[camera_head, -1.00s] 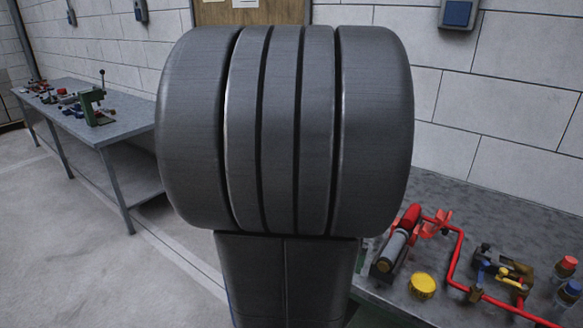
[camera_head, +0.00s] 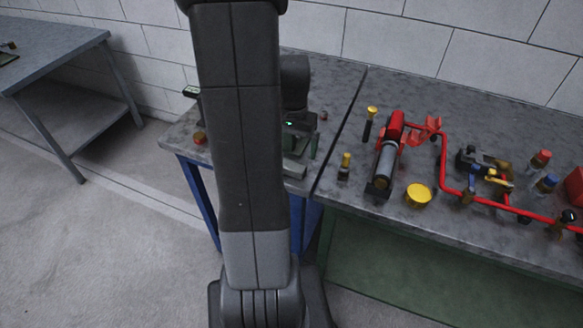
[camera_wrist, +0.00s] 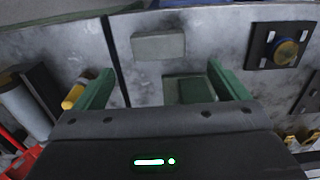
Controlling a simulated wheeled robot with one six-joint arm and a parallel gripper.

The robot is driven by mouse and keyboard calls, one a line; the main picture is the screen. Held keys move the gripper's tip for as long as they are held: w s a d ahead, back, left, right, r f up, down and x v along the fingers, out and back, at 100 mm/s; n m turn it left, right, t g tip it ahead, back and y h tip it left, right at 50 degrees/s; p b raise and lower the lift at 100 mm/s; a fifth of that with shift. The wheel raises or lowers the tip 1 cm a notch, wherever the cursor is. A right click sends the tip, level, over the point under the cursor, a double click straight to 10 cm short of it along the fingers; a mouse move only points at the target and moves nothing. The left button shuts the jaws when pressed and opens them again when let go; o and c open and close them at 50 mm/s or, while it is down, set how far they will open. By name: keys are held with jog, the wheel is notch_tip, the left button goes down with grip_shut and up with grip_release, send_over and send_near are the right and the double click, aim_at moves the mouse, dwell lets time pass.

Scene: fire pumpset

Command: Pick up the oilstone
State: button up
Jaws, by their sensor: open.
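A flat block (camera_wrist: 190,89), part pale grey and part dark green, lies on the grey bench top between my fingers in the wrist view. A plain light grey block (camera_wrist: 158,45) lies just beyond it. The light grey block also shows in the head view (camera_head: 293,168), near the bench's front edge. I cannot tell for sure which block is the oilstone. My gripper (camera_wrist: 160,69) is open and empty, with its green fingers either side of the two-tone block. In the head view my gripper (camera_head: 301,143) hangs over the bench, partly behind my arm.
A brass-topped tool (camera_head: 345,166) stands beside the gap between two benches. A red and grey cylinder (camera_head: 386,158), a yellow cap (camera_head: 418,195) and red pipework (camera_head: 444,165) are to the right.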

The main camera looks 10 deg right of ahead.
aim_at(292, 166)
jog(key=shift+s+a+f+p, duration=0.1)
jog(key=shift+s+f+p, duration=0.15)
jog(key=shift+f, duration=1.35)
jog(key=shift+s+f+p, duration=0.1)
jog(key=shift+f+p, duration=0.1)
jog(key=shift+f, duration=1.4)
jog(key=c, duration=1.3)
jog(key=shift+o, duration=0.2)
notch_tip(292, 166, up, 10)
jog(key=shift+b, duration=0.3)
jog(key=o, duration=0.7)
jog(key=shift+c, duration=0.2)
jog(key=c, duration=0.4)
jog(key=shift+o, duration=0.2)
